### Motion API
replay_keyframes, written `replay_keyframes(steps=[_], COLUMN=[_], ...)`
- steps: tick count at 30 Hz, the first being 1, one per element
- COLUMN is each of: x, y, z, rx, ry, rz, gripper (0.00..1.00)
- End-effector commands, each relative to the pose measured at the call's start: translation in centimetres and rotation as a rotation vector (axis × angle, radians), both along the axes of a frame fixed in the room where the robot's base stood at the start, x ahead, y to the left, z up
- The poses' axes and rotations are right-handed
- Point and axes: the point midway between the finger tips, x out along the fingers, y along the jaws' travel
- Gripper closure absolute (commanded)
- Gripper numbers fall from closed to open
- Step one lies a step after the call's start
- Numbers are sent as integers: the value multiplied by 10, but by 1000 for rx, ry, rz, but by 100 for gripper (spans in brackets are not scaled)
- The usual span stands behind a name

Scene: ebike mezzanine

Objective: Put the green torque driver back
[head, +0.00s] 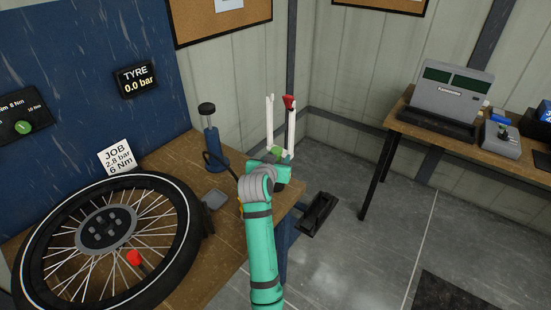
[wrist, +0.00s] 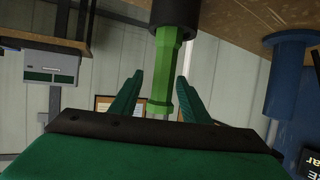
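The green torque driver (wrist: 164,65) is close in front of my gripper in the wrist view, which is tilted far over. Its faceted green body meets a wide black part at the top edge. My gripper (wrist: 160,80) has its two dark green fingers apart, one on each side of the driver's line. Narrow gaps show beside the driver, and I see no clear contact. In the head view my arm's end is over the bench's right corner. Only small green patches show there, and I cannot tell which belong to the driver.
The wooden bench (head: 184,150) holds a spoked wheel (head: 177,262), a red-topped tool (head: 134,258) and a blue pump (head: 211,140). A dark panel with a green disc (head: 22,127) is at left.

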Motion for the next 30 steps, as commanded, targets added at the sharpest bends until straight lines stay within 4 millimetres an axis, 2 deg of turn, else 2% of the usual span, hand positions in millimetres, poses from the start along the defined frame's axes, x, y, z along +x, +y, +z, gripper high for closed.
replay_keyframes(steps=[11, 14, 24, 30], x=[-5, -15, -74, -99], y=[12, 14, 24, 30], z=[4, 9, 34, 44], rx=[-1, 0, 0, -1], ry=[-4, -5, -6, -6], rz=[13, 14, 8, 7], gripper=[58, 58, 58, 58])
